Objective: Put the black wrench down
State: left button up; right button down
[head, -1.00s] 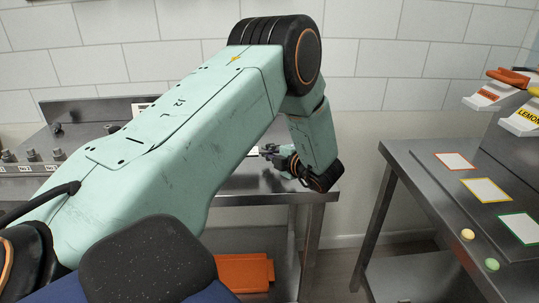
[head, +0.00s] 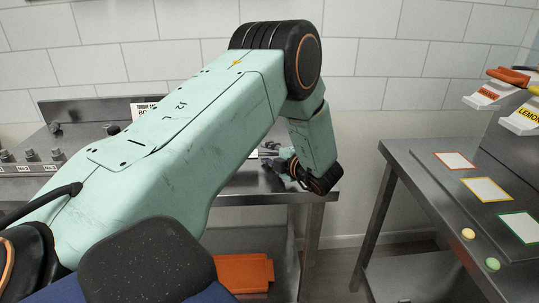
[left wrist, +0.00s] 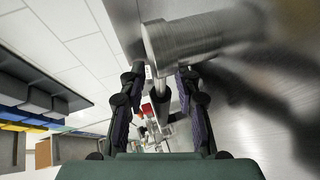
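My left gripper (head: 275,158) is low over the right end of the steel bench (head: 262,198), its tips partly hidden behind my arm. A grey steel cylinder (left wrist: 185,38) stands close beyond the fingertips. Smaller grey and red shapes show through the gap, too small to name. My right gripper is not in view.
A steel panel with knobs (head: 55,155) stands on the bench at left, near a white sign (head: 144,108). An orange bin (head: 243,272) is below. At right, a second steel table (head: 420,180) holds coloured frames and yellow (head: 468,234) and green (head: 492,264) candies. A floor gap separates the tables.

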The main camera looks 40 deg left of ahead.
pick_arm(q)
jog(key=shift+r, duration=0.25)
jog(key=v, duration=1.2)
